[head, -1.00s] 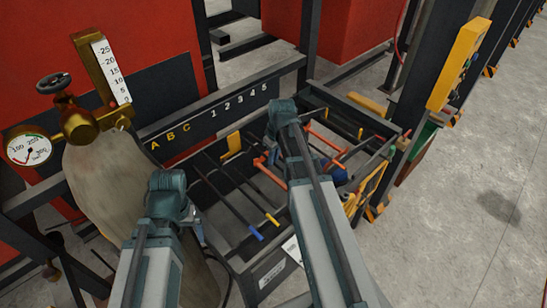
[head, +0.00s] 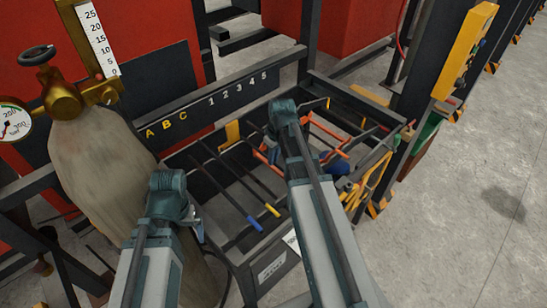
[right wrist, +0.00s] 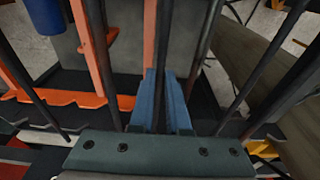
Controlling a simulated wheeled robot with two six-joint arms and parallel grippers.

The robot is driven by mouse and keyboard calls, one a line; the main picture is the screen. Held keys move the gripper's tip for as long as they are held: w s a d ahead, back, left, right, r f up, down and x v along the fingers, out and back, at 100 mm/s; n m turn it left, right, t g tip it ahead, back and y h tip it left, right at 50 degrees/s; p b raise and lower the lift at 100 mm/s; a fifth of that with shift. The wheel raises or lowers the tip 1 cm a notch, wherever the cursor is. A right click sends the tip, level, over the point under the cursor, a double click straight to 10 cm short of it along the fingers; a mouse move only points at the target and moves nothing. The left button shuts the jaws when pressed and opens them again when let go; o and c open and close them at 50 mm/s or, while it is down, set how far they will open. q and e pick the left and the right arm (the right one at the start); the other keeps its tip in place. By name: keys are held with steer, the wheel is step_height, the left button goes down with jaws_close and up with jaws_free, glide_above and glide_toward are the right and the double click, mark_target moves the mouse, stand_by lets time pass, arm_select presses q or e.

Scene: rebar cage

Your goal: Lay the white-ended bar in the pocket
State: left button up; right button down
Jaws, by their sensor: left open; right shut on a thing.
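A blue-ended bar (head: 254,223) and a yellow-ended bar (head: 272,210) lie in the bin. I cannot make out the pocket.
The bin's rear rail (head: 224,97) is marked A B C and 1 to 5. Orange notched racks (right wrist: 110,100) and several dark bars show close around the right gripper. A gas cylinder (head: 95,165) stands at left. A yellow-faced post (head: 465,50) stands at right; clear floor lies beyond.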

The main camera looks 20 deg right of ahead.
steer(key=c, duration=0.8)
jaws_free()
steer(key=shift+r, duration=0.1)
steer(key=r+p, duration=0.4)
steer(key=s+r+p, duration=0.1)
steer(key=r+p, duration=0.4)
steer(key=s+r+p, duration=0.1)
steer(key=r+p, duration=0.3)
steer(key=shift+d+r+p, duration=0.25)
steer(key=shift+d+p, duration=0.1)
steer(key=shift+s+f, duration=0.1)
